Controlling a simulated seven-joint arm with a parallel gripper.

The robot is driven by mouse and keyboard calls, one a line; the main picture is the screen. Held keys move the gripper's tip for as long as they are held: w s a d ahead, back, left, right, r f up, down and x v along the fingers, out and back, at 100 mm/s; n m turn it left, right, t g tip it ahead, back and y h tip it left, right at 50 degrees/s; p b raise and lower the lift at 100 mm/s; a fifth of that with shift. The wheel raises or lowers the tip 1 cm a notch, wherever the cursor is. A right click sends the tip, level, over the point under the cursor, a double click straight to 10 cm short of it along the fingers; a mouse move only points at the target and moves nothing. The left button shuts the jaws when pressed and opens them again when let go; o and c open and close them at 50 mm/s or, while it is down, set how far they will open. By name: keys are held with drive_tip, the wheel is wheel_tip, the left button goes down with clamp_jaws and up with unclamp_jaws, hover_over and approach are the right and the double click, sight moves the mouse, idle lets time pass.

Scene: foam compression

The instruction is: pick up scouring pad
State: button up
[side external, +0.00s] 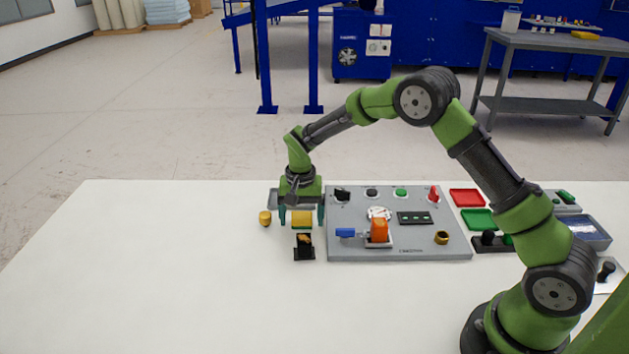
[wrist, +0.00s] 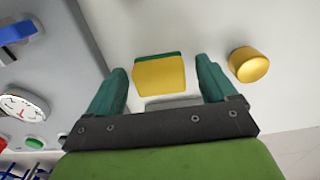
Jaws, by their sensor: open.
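The scouring pad, a yellow block with a green layer (wrist: 159,76), lies in front of my gripper (wrist: 161,68) in the wrist view, between the lines of the two teal fingers. Gaps show on both sides of it, and neither finger touches it. In the side external view the pad (side external: 302,217) shows between the fingers of my gripper (side external: 301,222), which point down left of the grey panel. My gripper is open and empty. How high the fingertips are above the table is hard to tell.
A yellow cylinder (side external: 265,218) stands left of the gripper. A black holder (side external: 304,252) is in front. The grey control panel (side external: 345,220), with knobs, buttons and an orange block (side external: 379,230), is close on the right. The white table (side external: 150,260) is clear farther left.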

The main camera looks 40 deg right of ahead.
sight(302, 215)
drive_tip(key=c, duration=1.1)
drive_tip(key=shift+o, duration=0.2)
wheel_tip(302, 215, up, 10)
drive_tip(key=shift+r, duration=0.1)
